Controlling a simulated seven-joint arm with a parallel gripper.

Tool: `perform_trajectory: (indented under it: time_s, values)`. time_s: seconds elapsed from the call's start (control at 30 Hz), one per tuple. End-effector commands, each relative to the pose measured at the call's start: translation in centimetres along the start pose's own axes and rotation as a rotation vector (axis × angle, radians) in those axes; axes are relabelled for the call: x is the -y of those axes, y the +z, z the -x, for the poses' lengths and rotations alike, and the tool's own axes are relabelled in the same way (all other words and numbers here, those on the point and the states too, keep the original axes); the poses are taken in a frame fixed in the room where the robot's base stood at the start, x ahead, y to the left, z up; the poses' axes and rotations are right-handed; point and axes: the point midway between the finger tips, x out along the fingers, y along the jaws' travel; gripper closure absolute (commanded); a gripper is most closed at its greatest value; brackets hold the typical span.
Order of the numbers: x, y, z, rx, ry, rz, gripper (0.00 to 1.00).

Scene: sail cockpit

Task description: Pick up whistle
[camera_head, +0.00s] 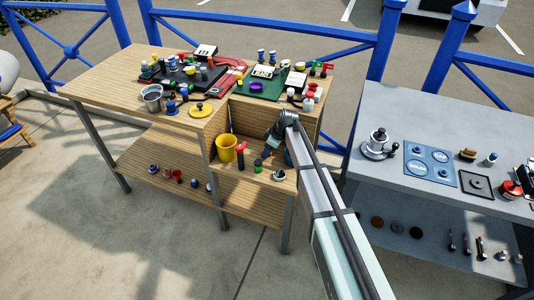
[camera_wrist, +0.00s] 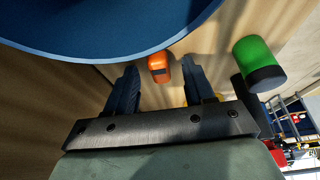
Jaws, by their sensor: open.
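A small orange object with a dark patch (camera_wrist: 158,66), which looks like the whistle, lies on the wooden surface in the wrist view. My gripper (camera_wrist: 159,72) is open, with one dark finger on each side of the orange object. Clear gaps show on both sides, and I cannot tell the height between fingers and surface. In the head view my gripper (camera_head: 272,140) reaches into the open compartment of the wooden bench; I cannot make out the orange object there.
A green and black cylinder (camera_wrist: 258,62) stands right of the fingers. A large blue round-edged thing (camera_wrist: 90,25) fills the wrist view's upper left, close by. A yellow cup (camera_head: 227,148) and a red-topped item (camera_head: 241,150) stand left in the compartment. The wooden bench top (camera_head: 110,75) lies above.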

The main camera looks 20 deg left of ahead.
Motion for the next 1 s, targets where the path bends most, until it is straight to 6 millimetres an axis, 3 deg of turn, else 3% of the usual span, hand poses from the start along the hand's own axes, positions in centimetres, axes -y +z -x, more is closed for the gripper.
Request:
perform_trajectory:
  time_s: [0.07, 0.6, 1.0]
  values:
    - [0.01, 0.00, 0.02, 0.000, 0.000, 0.000, 0.49]
    - [0.01, -0.01, 0.05, 0.000, 0.000, 0.000, 1.00]
    - [0.01, -0.27, 0.67, 0.000, 0.000, 0.001, 1.00]
